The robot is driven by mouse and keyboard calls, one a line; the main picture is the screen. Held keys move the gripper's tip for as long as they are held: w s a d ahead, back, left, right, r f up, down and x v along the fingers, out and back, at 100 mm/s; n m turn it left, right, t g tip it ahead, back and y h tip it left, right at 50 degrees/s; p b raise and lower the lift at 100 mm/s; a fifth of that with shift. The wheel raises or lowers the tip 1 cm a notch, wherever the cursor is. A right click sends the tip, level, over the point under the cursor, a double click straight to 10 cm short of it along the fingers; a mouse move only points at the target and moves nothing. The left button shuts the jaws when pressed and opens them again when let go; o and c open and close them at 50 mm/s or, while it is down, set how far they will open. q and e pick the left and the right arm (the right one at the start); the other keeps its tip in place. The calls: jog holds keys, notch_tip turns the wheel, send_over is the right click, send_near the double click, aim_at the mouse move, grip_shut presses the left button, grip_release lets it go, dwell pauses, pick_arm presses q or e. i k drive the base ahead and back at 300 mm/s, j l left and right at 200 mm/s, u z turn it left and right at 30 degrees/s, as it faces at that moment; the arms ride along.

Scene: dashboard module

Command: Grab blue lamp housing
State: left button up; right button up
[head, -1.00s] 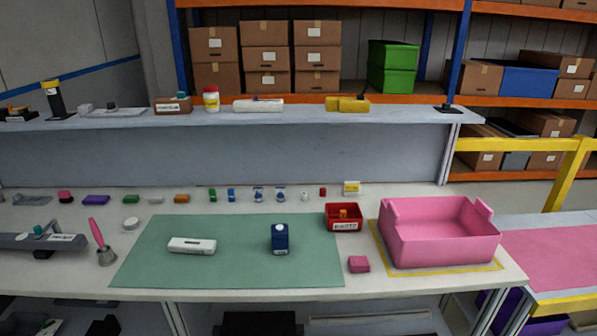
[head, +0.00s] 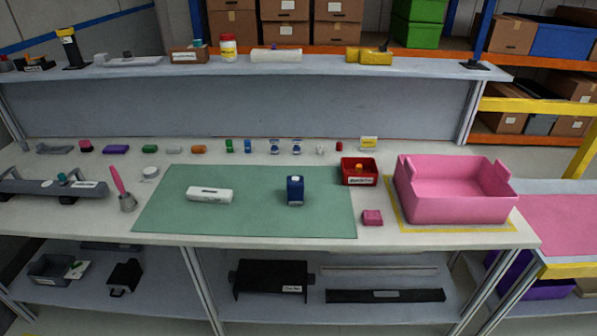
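A dark blue block-shaped housing with a white patch on top, which looks like the blue lamp housing (head: 295,192), stands on the right half of the green mat (head: 250,222). A white oblong part with a dark slot (head: 210,194) lies on the mat to its left, clear of it. Neither of my grippers shows in the head view, so their state is hidden.
A pink-handled tool (head: 120,190) stands left. Several small coloured parts line the table's back, below a raised shelf (head: 300,69). The mat's front is clear.

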aim_at(295, 184)
jog(key=k+j+z, duration=0.15)
jog(key=z, duration=0.35)
jog(key=k+j+z, duration=0.2)
jog(key=z, duration=0.3)
jog(key=j, duration=0.1)
